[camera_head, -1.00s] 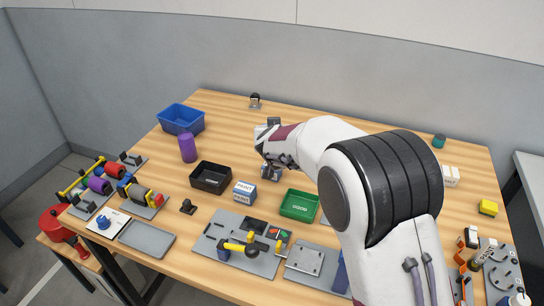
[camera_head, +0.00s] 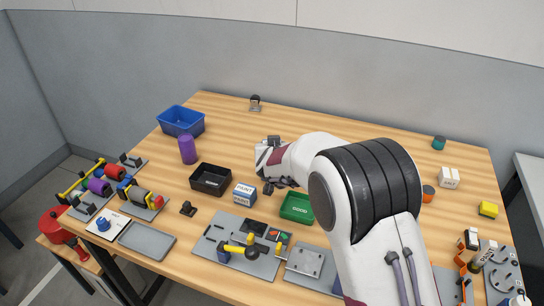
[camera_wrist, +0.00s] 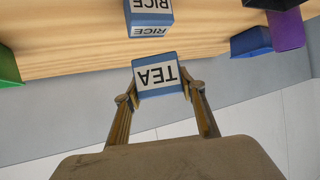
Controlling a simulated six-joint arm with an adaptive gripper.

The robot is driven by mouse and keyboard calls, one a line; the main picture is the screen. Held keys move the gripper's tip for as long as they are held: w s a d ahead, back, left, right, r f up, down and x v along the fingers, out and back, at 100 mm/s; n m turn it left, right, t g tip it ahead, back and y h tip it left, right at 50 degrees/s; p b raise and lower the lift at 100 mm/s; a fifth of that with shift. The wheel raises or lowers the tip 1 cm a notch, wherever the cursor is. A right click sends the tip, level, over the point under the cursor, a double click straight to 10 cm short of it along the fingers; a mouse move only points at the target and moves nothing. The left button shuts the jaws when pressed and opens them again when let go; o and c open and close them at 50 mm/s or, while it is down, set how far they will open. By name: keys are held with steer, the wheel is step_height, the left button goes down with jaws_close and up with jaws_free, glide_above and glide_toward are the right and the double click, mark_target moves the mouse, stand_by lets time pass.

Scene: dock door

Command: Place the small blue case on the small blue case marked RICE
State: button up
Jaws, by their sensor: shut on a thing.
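My gripper (camera_wrist: 160,98) is shut on a small blue case (camera_wrist: 156,78) with a white label reading TEA, upside down in the wrist view. The fingers press its two sides. The blue case marked RICE (camera_wrist: 150,31) is at the top of the wrist view, on the wooden table and apart from the held case. In the head view a small blue and white case (camera_head: 244,194) stands between the black bin and the green tray; its lettering is too small to read surely. My gripper (camera_head: 270,185) is just right of it there, mostly hiding the held case.
A black bin (camera_head: 210,190) stands left of the standing case, a green tray (camera_head: 284,208) to its right. A grey fixture plate (camera_head: 225,258) lies in front. A purple cylinder (camera_head: 187,150) and blue bin (camera_head: 165,121) are farther left.

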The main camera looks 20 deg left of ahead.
steer(key=shift+f, duration=1.85)
steer(key=shift+f, duration=0.15)
steer(key=o, duration=1.1)
steer(key=shift+o, duration=0.2)
steer(key=shift+r, duration=0.2)
steer(key=v, duration=1.2)
